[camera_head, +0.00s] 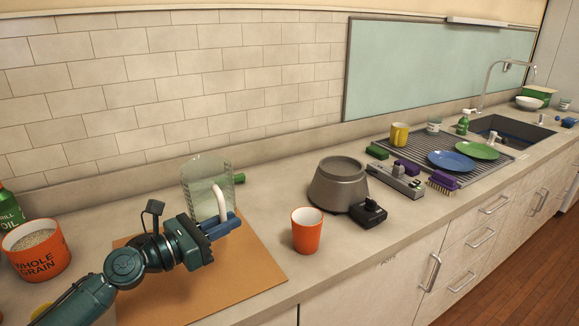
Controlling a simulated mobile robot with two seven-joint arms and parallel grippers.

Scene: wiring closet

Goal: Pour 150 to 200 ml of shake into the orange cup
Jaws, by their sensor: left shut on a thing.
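The orange cup (307,237) stands upright on the counter, right of the orange-brown board. Its white inside shows at the rim, but its bottom is hidden. My left gripper (219,228) is shut on the pale handle (220,203) of a clear jug (200,176) with marks on its side. The jug looks about upright above or on the back of the board; I cannot tell whether it touches. Its lower part is hidden by my gripper, and I cannot make out the shake in it. The jug is left of the cup and apart from it. My right gripper is out of view.
A grey blender base (339,185) with a black control box (369,211) stands behind the cup. The board (250,272) is bare at its front right. A whole grain tub (37,250) is at left.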

